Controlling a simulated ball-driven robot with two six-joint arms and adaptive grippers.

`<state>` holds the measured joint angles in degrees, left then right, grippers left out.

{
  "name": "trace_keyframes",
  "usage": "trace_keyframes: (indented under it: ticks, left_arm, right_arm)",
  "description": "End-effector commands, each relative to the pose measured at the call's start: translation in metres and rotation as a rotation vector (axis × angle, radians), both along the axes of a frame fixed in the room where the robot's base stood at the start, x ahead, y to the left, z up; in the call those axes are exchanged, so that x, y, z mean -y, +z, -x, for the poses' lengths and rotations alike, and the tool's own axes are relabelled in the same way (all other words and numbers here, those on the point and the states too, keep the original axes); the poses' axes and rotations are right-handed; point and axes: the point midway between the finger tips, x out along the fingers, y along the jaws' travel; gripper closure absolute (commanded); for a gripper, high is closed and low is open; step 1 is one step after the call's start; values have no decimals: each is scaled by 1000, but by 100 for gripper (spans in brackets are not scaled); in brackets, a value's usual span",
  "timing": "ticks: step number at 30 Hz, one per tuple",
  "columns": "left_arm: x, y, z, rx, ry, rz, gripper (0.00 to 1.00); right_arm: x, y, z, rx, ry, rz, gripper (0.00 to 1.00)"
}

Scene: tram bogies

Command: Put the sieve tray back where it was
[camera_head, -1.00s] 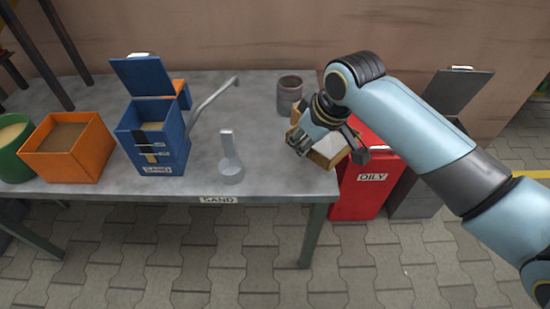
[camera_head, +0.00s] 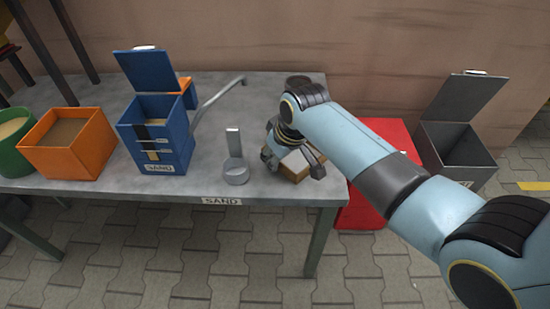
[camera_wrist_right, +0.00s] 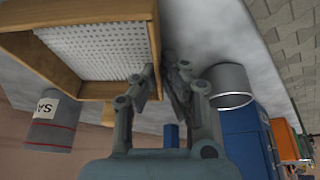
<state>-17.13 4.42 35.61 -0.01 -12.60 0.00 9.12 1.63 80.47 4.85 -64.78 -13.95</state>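The sieve tray (camera_head: 292,168) is a wooden frame with a pale perforated sheet. It is over the right end of the grey table, partly hidden by my gripper. In the right wrist view, the sieve tray (camera_wrist_right: 148,14) fills the upper left. My right gripper (camera_head: 292,165) is shut on one side wall of it; in the right wrist view its fingers (camera_wrist_right: 160,82) sit on either side of that wall. Whether the tray touches the table I cannot tell. The blue sand box (camera_head: 172,150) stands with its lid raised on the table. My left gripper is not in view.
A metal scoop (camera_head: 236,172) with an upright handle stands just left of the tray. A bent metal rod lies behind it. An orange bin (camera_head: 68,165) and green tub are at left. The red bin (camera_head: 362,215) and an open grey bin (camera_head: 455,148) stand right of the table.

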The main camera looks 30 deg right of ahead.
Motion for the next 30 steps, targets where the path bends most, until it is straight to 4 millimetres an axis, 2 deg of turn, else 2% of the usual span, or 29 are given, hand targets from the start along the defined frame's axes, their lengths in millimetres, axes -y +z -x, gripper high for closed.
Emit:
trace_keyframes:
  ticks: [2, 3, 8, 17, 20, 30]
  left_arm:
    - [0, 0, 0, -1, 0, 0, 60]
    - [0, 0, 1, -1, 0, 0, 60]
    - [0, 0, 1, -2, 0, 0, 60]
    - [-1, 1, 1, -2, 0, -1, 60]
    - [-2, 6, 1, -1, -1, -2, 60]
    - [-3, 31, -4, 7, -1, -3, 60]
  right_arm:
    - [0, 0, 0, 0, 0, 0, 100]
    - [0, -1, 0, 0, 0, 0, 92]
    - [0, -1, 0, 0, 0, 0, 72]
    - [0, 2, 1, 0, 0, 0, 71]
    - [1, 12, 4, 1, 0, 1, 71]
    - [4, 81, 32, 2, 1, 1, 71]
